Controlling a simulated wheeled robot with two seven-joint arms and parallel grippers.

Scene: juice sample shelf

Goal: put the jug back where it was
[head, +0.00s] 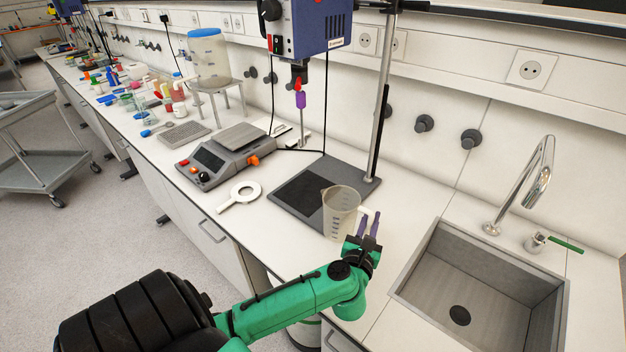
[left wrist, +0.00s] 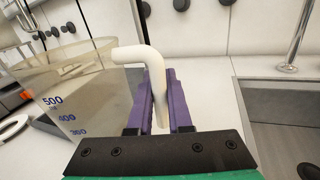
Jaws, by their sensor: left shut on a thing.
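The jug (head: 341,212) is a translucent measuring jug with blue scale marks. In the head view it is at the front right corner of the stirrer's dark base plate, and I cannot tell whether it touches the surface. It also shows in the left wrist view (left wrist: 75,90), with its white handle (left wrist: 150,65) between the purple fingers. My left gripper (head: 368,226) is to the right of the jug and shut on this handle. The jug looks nearly upright in the head view. My right gripper is not in view.
The overhead stirrer (head: 310,28) has a base plate (head: 300,192) and a tall rod behind the jug. A sink (head: 480,285) with a tap lies to the right. A scale (head: 222,158) and a white ring (head: 243,193) with a handle are left. Clear worktop lies in front.

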